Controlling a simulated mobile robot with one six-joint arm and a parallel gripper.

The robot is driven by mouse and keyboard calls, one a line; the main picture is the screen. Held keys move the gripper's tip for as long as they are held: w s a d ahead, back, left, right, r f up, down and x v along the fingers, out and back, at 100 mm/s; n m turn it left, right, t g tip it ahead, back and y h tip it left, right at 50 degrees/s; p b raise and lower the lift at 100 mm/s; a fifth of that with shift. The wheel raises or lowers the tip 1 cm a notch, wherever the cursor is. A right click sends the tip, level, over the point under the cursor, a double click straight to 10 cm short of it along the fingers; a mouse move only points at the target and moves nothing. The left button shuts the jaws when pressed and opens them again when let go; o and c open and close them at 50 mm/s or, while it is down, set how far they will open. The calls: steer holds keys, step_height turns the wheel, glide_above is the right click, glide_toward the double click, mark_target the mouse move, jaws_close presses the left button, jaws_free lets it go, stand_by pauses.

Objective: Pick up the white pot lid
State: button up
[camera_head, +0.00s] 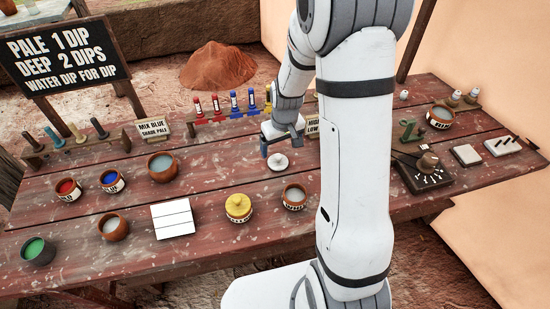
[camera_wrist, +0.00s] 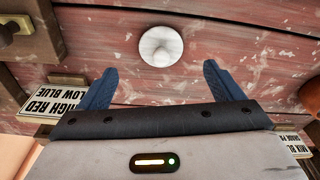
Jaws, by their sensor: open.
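The white pot lid (camera_head: 278,162) is a round disc with a small knob, lying flat on the red-brown wooden table (camera_head: 190,200). In the wrist view the lid (camera_wrist: 161,46) lies beyond the fingertips, roughly centred between them. My gripper (camera_head: 268,148) hangs just behind and left of the lid in the head view. In the wrist view my gripper (camera_wrist: 157,80) shows two blue fingers spread wide with nothing between them. The fingers are apart from the lid.
A rack of coloured bottles (camera_head: 235,102) and signs (camera_head: 154,127) stand behind. A white card (camera_head: 172,219) lies front left. Table around the lid is bare.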

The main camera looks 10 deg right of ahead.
mark_target(278, 156)
steer(key=shift+w+a+f+p, duration=0.1)
steer(key=shift+w+f+p, duration=0.15)
steer(key=shift+f, duration=0.95)
steer(key=shift+w+a+f+p, duration=0.1)
steer(key=shift+w+f+p, duration=0.15)
steer(key=shift+f, duration=1)
steer(key=shift+w+a+f+p, duration=0.1)
steer(key=shift+w+f+p, duration=0.15)
steer(key=shift+f, duration=0.95)
steer(key=shift+c, duration=0.2)
steer(key=c, duration=1)
steer(key=shift+c, duration=0.2)
steer(key=shift+r, duration=0.15)
step_height(278, 156, up, 10)
steer(key=shift+f+b, duration=0.1)
steer(key=shift+b, duration=0.55)
